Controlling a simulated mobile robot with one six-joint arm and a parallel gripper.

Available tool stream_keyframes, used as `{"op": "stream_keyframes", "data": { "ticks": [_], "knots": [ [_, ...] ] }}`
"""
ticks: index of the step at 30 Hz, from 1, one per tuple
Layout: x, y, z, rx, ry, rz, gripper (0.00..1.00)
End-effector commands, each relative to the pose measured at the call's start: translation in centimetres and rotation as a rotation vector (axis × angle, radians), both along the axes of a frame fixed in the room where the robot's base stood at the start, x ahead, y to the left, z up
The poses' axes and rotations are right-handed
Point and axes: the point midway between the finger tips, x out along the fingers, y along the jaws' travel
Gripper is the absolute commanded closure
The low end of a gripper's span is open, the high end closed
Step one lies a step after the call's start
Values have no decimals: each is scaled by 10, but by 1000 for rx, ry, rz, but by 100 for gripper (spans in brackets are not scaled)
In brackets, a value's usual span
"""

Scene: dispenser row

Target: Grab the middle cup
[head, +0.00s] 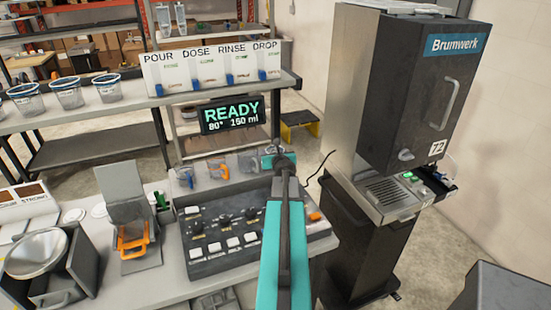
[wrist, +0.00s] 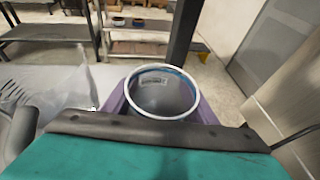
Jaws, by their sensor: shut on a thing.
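In the wrist view a clear cup (wrist: 160,95) with a pale rim and a blue band sits between the purple fingers of my gripper (wrist: 160,106). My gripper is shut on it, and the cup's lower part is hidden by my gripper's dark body. In the head view my gripper (head: 279,157) is above the far right part of the control console; the held cup cannot be made out there. Several similar clear cups with blue rims, such as the middle visible one (head: 67,95), stand on the shelf at the left.
A READY display (head: 232,114) hangs below the shelf (head: 190,97). The console (head: 250,240) has knobs and buttons. A dark Brumwerk machine (head: 420,90) with a metal drip tray (head: 387,191) stands at the right.

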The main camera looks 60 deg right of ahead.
Motion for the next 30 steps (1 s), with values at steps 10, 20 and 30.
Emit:
{"op": "stream_keyframes", "data": {
  "ticks": [10, 20, 30],
  "knots": [
    [0, 0, 4, -1, 0, -1, 69],
    [-1, -1, 33, -3, -1, -1, 69],
    [-1, -1, 77, -2, -1, -2, 69]
  ]
}}
